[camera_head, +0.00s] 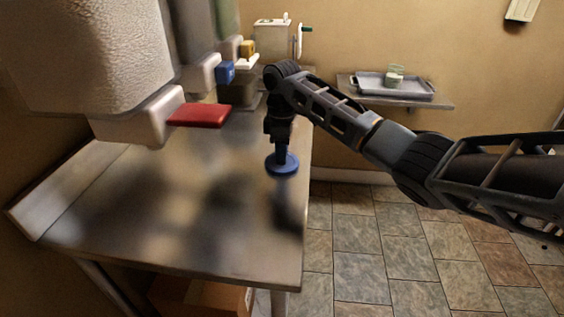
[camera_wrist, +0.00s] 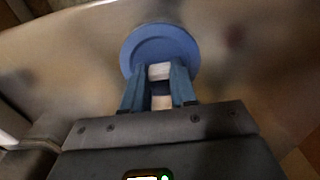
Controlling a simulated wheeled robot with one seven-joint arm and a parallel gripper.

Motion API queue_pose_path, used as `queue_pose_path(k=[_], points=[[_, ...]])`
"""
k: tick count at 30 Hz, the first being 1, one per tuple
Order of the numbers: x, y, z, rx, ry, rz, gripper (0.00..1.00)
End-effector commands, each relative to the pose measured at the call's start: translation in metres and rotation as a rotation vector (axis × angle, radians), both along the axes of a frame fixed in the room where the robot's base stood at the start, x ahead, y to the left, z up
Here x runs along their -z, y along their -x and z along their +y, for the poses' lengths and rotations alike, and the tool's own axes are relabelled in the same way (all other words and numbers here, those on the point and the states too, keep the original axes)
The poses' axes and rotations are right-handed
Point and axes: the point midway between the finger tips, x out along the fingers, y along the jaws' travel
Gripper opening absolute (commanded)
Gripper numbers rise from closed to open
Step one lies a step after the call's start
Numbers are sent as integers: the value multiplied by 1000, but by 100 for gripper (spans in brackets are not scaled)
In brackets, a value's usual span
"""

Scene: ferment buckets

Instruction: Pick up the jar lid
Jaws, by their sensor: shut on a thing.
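The jar lid is a round blue disc (camera_head: 283,168) at the right side of the metal table in the head view. In the wrist view the blue lid (camera_wrist: 160,45) lies just beyond my fingertips. My gripper (camera_head: 282,155) points down over the lid and is shut on it, with the fingers (camera_wrist: 160,85) close together at its near side. The exact grip on the lid is partly hidden by the fingers. I cannot tell whether the lid touches the table.
The metal table (camera_head: 150,225) is mostly bare. A wall shelf holds a tray (camera_head: 395,87) with a cup (camera_head: 395,72). A cardboard box (camera_head: 200,297) sits below the table.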

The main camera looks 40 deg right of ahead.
Motion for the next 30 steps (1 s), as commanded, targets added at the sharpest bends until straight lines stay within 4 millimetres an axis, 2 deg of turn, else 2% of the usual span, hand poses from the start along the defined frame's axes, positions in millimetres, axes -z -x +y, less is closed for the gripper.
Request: queue_pose_path(k=[4, 14, 20, 23, 30], points=[[0, 0, 0, 0, 0, 0, 0], [-3, 0, 0, 0, 1, -1, 0], [-21, -1, 0, 0, 1, -2, 0], [-40, -1, 0, -1, 1, -4, 0], [-71, -7, -54, 4, 2, -1, 0]])
